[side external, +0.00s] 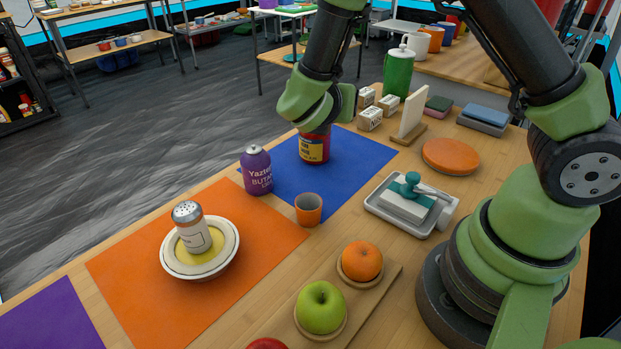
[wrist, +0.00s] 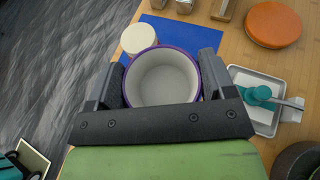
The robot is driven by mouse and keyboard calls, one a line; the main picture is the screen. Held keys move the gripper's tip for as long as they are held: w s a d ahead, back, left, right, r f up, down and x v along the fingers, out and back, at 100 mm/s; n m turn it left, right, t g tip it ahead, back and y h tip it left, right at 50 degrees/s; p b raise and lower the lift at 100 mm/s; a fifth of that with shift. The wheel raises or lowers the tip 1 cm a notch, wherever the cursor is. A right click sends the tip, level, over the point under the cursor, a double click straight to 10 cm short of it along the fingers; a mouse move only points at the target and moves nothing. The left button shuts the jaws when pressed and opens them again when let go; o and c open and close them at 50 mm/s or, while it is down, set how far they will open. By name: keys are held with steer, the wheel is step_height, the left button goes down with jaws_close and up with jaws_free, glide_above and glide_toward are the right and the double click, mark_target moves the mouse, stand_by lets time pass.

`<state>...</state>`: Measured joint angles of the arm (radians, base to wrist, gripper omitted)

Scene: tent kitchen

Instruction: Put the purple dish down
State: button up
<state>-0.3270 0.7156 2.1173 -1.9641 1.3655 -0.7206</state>
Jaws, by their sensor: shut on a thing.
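The purple dish (wrist: 163,78) shows in the wrist view as a round bowl with a purple rim and a pale inside, and it looks empty. My gripper (wrist: 162,71) has a finger on each side of the bowl and is shut on it. I cannot make out the dish or the fingertips in the side view, where my wrist is above the blue mat (side external: 352,158). The dish's underside and whatever lies right below it are hidden.
A red can (side external: 315,150) stands on the blue mat under my wrist. A purple butane can (side external: 257,172) and an orange cup (side external: 308,210) stand nearby. An orange mat (side external: 130,262) holds a bowl with a shaker. The purple mat (side external: 50,318) looks clear.

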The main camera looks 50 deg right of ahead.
steer(key=shift+s+a+r+n+t+y, duration=0.85)
steer(key=shift+s+a+r, duration=0.55)
steer(key=shift+a+r, duration=1.6)
steer(key=s+a+f+m+g+h, duration=0.2)
steer(key=s+a+f+m+g, duration=0.45)
steer(key=m+g, duration=0.55)
steer(key=s+a+f+m+g+y, duration=0.2)
steer(key=s+a+m+g+y, duration=0.3)
steer(key=a+m+g+y, duration=0.4)
steer(key=w+a+r+m+t+y, duration=0.3)
steer(key=a+m+t+y, duration=0.1)
steer(key=a+m+y, duration=0.25)
steer(key=w+a+r+m+t+y, duration=0.25)
steer(key=a+m+t+y, duration=0.25)
steer(key=a+m, duration=0.25)
steer(key=w+a+r+m+t+y, duration=0.2)
steer(key=a+r+m+t+y, duration=0.25)
steer(key=a+m, duration=0.3)
steer(key=shift+m+y, duration=0.3)
steer(key=shift+y, duration=0.15)
steer(key=shift+d+f, duration=0.15)
steer(key=shift+f, duration=3.8)
steer(key=shift+d+f, duration=0.2)
steer(key=shift+f, duration=3.8)
steer(key=shift+d+f, duration=0.15)
steer(key=shift+f, duration=3.8)
